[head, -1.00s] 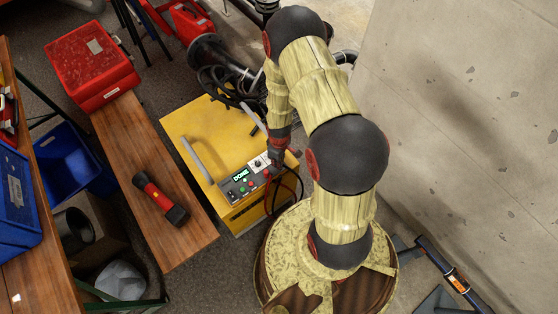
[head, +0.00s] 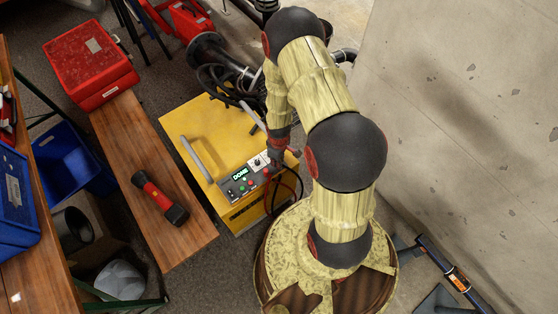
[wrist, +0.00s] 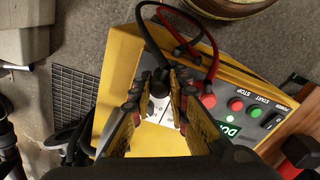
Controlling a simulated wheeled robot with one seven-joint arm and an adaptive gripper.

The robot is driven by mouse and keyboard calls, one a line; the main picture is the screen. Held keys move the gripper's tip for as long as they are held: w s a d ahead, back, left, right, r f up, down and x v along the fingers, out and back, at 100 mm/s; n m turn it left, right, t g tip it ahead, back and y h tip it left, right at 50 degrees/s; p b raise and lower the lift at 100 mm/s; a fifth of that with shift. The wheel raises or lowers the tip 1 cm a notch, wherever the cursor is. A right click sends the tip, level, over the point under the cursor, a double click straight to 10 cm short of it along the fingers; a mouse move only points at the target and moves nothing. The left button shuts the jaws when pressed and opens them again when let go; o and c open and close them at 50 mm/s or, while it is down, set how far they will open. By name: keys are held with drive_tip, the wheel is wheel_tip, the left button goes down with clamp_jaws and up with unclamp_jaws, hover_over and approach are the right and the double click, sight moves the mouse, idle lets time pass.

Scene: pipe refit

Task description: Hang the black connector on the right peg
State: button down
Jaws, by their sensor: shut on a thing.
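My gripper (wrist: 159,88) is shut on the black connector (wrist: 160,80), which sits between the fingertips in the wrist view. A black cable runs from it up and loops over the machine's edge. The yellow machine (head: 195,125) lies under my gripper; its panel display (head: 240,174) reads DONE. A red cable (wrist: 214,50) runs beside the black one to the panel side. In the head view my gripper (head: 277,160) is over the panel's right end, and my wrist hides the connector. I cannot make out the right peg in either view.
A wooden bench (head: 125,135) with a red-and-black flashlight (head: 160,198) stands left of the machine. A red case (head: 90,65) is at its far end. Dark pipes (head: 215,55) lie behind the machine. A concrete wall (head: 460,120) rises at right.

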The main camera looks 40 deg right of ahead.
drive_tip(key=shift+f, duration=0.1)
idle(0.3)
drive_tip(key=shift+f, duration=0.35)
drive_tip(key=shift+f+b, duration=0.3)
drive_tip(key=shift+b, duration=0.1)
idle(0.5)
drive_tip(key=c, duration=1.6)
unclamp_jaws()
drive_tip(key=shift+c, duration=0.2)
drive_tip(key=shift+o, duration=0.8)
drive_tip(key=shift+r, duration=0.15)
drive_tip(key=shift+r+p, duration=3.35)
drive_tip(key=shift+r, duration=0.35)
